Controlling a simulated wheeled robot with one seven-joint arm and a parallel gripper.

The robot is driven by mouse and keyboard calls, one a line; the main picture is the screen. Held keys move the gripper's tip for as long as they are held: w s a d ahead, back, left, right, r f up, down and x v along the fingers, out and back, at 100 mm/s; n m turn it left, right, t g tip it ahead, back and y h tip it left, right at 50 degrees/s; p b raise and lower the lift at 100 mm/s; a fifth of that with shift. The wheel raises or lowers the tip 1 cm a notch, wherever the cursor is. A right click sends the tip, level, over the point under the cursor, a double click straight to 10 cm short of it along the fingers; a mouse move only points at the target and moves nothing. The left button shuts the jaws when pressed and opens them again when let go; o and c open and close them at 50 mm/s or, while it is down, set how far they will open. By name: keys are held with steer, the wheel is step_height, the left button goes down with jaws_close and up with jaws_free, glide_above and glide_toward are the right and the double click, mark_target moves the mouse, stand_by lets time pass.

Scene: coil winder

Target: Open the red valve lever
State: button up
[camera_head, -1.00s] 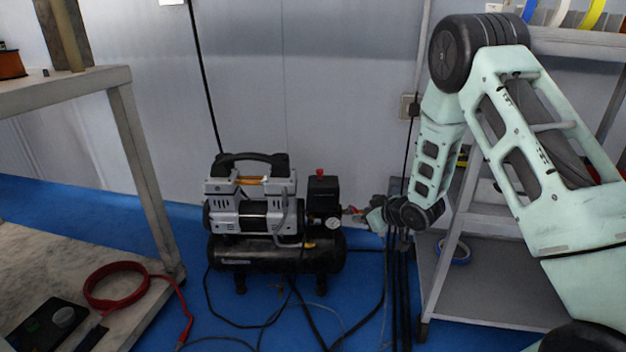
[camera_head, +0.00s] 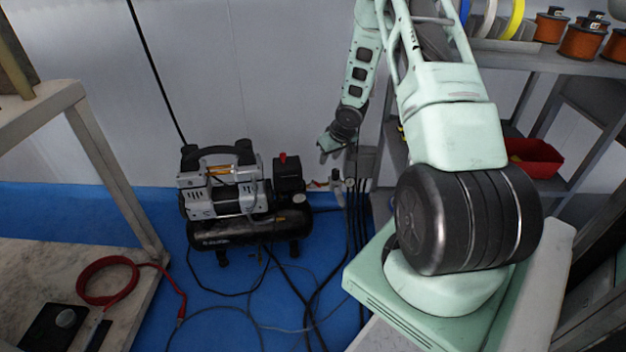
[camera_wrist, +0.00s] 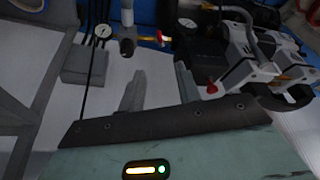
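A small red part, apparently the red valve lever (camera_head: 318,184), sits on the thin line just right of the air compressor (camera_head: 225,190), beside an upright grey fitting (camera_head: 337,187). It is too small to tell which way it is turned. In the wrist view a small red-orange part, apparently the lever (camera_wrist: 160,37), shows beside the grey fitting (camera_wrist: 127,46), beyond my fingertips. My gripper (camera_head: 325,148) is above the lever in the head view, apart from it. In the wrist view the two fingers of my gripper (camera_wrist: 160,72) are spread with nothing between them.
The compressor's red knob (camera_head: 283,158) stands left of the lever. A grey box (camera_head: 365,160) and several black cables hang close on the right. Shelving (camera_head: 540,60) is at right, a workbench (camera_head: 110,170) at left. Cables lie on the blue floor (camera_head: 215,280).

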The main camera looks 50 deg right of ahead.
mark_target(317, 183)
steer(key=b+x, duration=0.5)
steer(key=x, duration=1)
steer(key=shift+w+f, duration=0.1)
jaws_close()
